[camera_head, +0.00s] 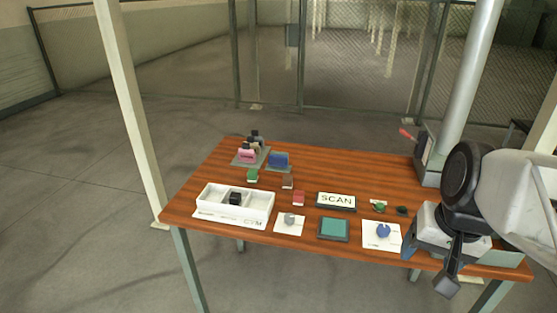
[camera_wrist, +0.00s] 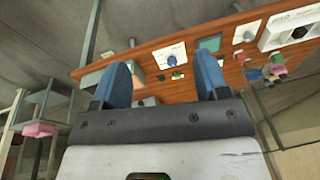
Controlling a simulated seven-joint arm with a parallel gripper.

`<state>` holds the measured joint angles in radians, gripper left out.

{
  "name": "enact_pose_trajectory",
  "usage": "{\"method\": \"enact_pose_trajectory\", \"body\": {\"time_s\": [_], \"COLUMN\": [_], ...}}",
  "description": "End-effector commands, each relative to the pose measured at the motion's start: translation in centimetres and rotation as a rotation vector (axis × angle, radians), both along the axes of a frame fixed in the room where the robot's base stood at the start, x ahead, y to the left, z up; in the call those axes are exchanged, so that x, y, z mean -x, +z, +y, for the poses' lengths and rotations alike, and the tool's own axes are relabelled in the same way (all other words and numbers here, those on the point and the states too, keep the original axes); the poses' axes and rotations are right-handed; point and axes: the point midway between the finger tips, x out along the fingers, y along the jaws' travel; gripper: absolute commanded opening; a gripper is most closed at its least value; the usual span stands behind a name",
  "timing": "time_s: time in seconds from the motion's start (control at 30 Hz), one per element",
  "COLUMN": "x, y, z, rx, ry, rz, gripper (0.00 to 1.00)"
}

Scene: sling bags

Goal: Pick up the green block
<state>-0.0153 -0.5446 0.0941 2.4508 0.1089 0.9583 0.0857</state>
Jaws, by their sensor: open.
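The green block (camera_head: 252,175) is a small block on the wooden table in the head view. It lies left of centre, behind the white tray and in front of the pink and blue sling bags.
A pink bag (camera_head: 247,156) and a blue bag (camera_head: 279,160) stand behind the block. A white tray (camera_head: 262,211), a brown block (camera_head: 288,182), a red block (camera_head: 298,198), a SCAN sign (camera_head: 336,201) and a teal pad (camera_head: 333,229) are nearby. A metal post rises at the back right.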

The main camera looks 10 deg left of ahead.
Motion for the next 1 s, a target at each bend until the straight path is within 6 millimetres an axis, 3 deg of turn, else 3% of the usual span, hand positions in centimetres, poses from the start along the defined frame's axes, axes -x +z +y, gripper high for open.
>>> {"method": "enact_pose_trajectory", "body": {"time_s": [0.53, 1.0], "x": [-12.4, -23.1], "y": [0.6, -1.0], "z": [7.2, 14.2], "rx": [-0.282, -0.497], "ry": [-0.233, -0.442], "rz": [0.168, 0.348], "gripper": [0.68, 0.68]}}
